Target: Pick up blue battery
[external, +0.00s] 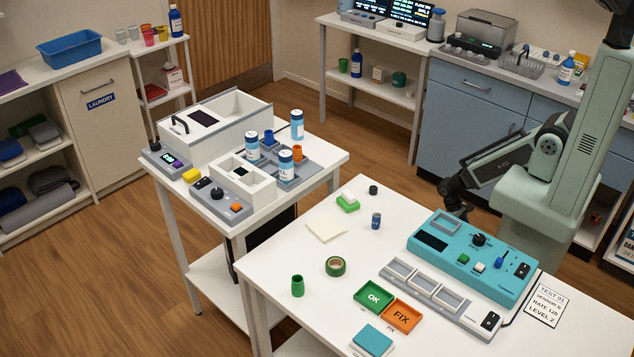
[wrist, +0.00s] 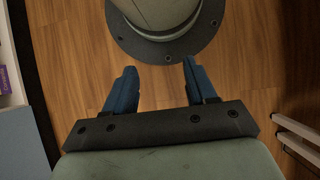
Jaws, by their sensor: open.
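The blue battery (external: 376,221) stands upright on the white table, left of the teal control box. It looks like a small dark blue cylinder. My gripper (external: 459,211) is behind the teal box's left end, partly hidden there, and is well to the right of the battery. In the wrist view my gripper (wrist: 157,88) is open, with two blue fingers apart and nothing between them. The wrist view shows the wooden floor and my own base, and no battery.
The teal control box (external: 470,262) and grey slotted tray (external: 440,298) fill the table's right part. A black cap (external: 373,190), a green-and-white block (external: 348,202), a cream pad (external: 326,230) and a green tape roll (external: 336,266) lie around the battery. Green OK (external: 361,303) and orange FIX (external: 389,321) trays sit in front.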

